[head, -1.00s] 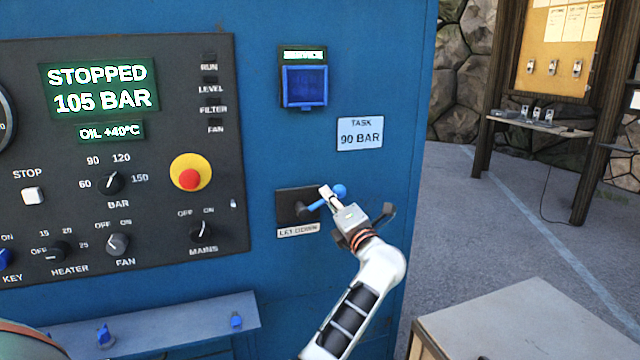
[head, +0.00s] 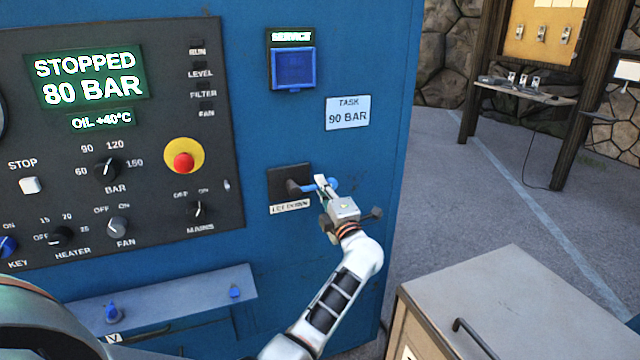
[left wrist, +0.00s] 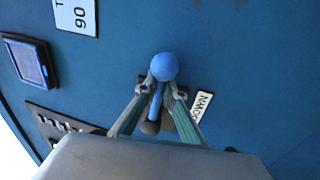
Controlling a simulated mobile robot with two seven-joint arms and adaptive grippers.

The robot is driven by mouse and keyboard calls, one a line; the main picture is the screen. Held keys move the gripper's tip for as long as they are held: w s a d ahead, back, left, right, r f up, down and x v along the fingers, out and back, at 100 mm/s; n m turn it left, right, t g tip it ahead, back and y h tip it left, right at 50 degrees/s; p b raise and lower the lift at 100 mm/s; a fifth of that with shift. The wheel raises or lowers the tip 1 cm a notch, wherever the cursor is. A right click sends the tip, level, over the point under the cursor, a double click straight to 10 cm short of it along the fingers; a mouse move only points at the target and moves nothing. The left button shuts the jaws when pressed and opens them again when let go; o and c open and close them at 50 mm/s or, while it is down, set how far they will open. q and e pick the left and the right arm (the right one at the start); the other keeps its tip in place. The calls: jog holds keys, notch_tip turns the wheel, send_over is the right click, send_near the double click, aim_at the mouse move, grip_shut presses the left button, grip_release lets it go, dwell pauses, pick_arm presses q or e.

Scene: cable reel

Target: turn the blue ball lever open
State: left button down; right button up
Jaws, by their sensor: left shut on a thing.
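The blue ball lever (head: 333,184) sticks out from a black plate (head: 284,176) labelled LET DOWN on the blue cabinet. In the head view its blue rod runs to the right from the pivot, nearly level. My left gripper (head: 321,186) is shut on the lever's rod just behind the ball. In the left wrist view the blue ball (left wrist: 164,67) shows past the fingertips, with the rod between the fingers (left wrist: 164,86). The display (head: 90,78) reads STOPPED, 80 BAR. My right gripper is not in view.
A placard (head: 347,113) reads TASK 90 BAR. The dark control panel (head: 140,170) with knobs and a red stop button (head: 184,162) lies to the left. A grey-topped cabinet (head: 510,310) stands at lower right. Open paved floor (head: 430,190) lies right of the blue cabinet.

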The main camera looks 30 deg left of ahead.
pick_arm(q)
jog(key=shift+w+d+r, duration=0.15)
jog(key=shift+d+r, duration=0.05)
jog(key=shift+d, duration=0.2)
jog(key=c, duration=2.1)
grip_release()
jog(key=shift+c, duration=0.2)
jog(key=shift+w+d+f, duration=0.15)
jog(key=shift+w+f, duration=0.05)
jog(key=shift+s+a, duration=0.15)
jog(key=shift+a, duration=0.05)
jog(key=shift+s+d+f, duration=0.1)
jog(key=shift+s+d, duration=0.05)
jog(key=v, duration=0.7)
jog(key=shift+d, duration=0.1)
